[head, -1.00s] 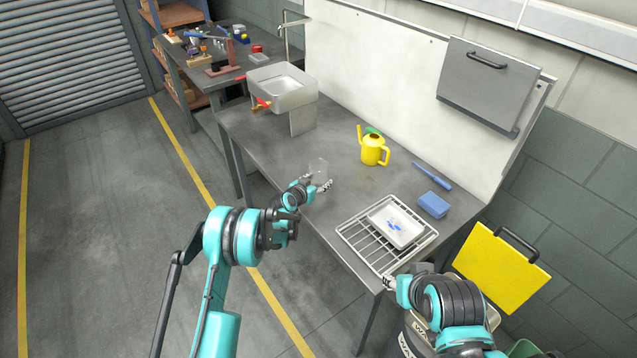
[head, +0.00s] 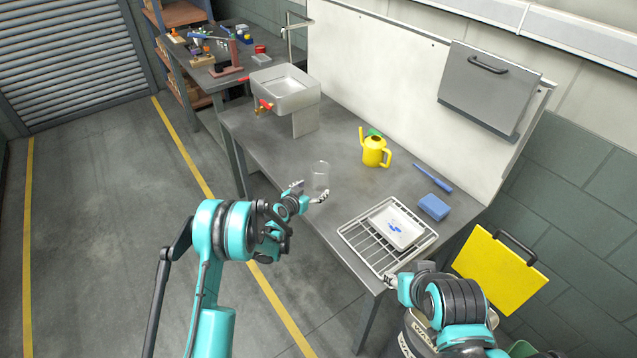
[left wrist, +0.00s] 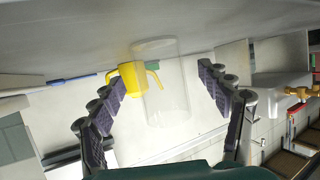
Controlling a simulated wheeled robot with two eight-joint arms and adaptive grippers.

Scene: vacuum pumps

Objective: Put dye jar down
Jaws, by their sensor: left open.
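The dye jar (head: 320,176) is a clear, empty-looking cylinder standing on the grey workbench near its front edge. It also shows in the left wrist view (left wrist: 162,90), between the spread fingers and beyond their tips. My left gripper (head: 308,195) is open just in front of the jar, apart from it as far as I can see; its fingers also frame the left wrist view (left wrist: 162,85). My right gripper (head: 390,281) is at the bench's front corner by the wire rack; its fingers are too small to tell open or shut.
A yellow watering can (head: 374,152) stands behind the jar. A wire rack (head: 362,240) with a white tray (head: 414,238), a blue sponge (head: 434,207) and a blue stick (head: 432,178) lie to the right. A sink (head: 285,90) is at the left. The bench between is clear.

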